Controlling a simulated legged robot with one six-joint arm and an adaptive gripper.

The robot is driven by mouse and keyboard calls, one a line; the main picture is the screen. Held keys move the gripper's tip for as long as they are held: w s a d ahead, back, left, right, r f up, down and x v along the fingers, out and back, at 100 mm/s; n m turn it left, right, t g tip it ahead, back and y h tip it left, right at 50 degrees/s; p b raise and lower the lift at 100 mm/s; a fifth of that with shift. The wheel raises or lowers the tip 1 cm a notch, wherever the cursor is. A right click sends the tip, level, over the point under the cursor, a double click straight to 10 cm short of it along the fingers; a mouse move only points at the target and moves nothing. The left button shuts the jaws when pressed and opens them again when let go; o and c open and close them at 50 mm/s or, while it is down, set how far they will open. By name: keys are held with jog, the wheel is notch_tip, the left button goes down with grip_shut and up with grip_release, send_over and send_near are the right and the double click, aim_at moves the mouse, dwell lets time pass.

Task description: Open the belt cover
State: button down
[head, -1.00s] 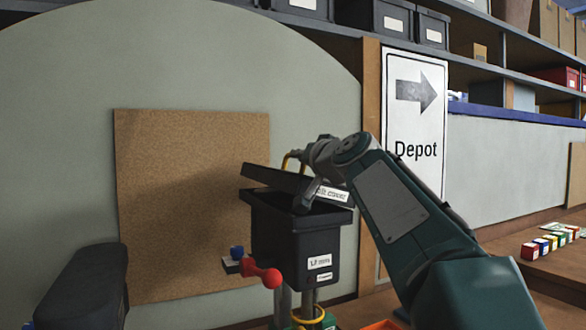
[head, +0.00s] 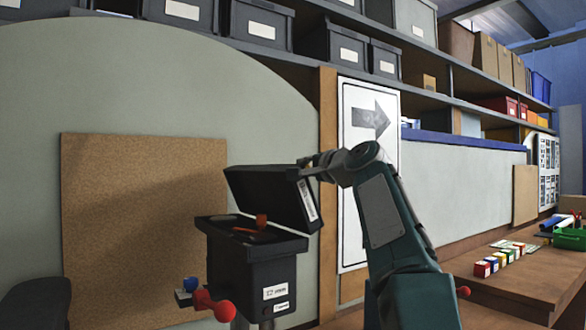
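The belt cover (head: 268,197) is a black lid with a white label on its edge, on top of a black box (head: 252,277) on a stand. It stands raised and tilted, hinged along the box's far side, with the box top showing below it. Small orange-red parts (head: 261,221) show on the box top. My gripper (head: 308,163) is at the lid's upper right corner, appearing to touch it or be just behind it. Its fingertips are partly hidden and small, so I cannot tell whether it grips the lid.
A brown board (head: 130,230) and a white arrow sign (head: 367,170) stand behind. Coloured blocks (head: 497,260) lie on a wooden bench at right.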

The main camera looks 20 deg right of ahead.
jog(key=shift+w+d+f, duration=0.2)
jog(key=shift+d+f, duration=0.05)
jog(key=shift+d, duration=0.35)
jog(key=shift+w+d+f, duration=0.15)
jog(key=shift+d+f, duration=0.05)
jog(key=shift+d, duration=0.4)
jog(key=c, duration=0.7)
grip_release()
jog(key=shift+a, duration=0.1)
jog(key=shift+r, duration=0.1)
jog(key=s, duration=0.4)
jog(key=s+d, duration=0.1)
jog(key=s, duration=0.2)
jog(key=s+d, duration=0.1)
jog(key=s, duration=0.3)
jog(key=shift+s+d, duration=0.2)
jog(key=shift+s, duration=0.15)
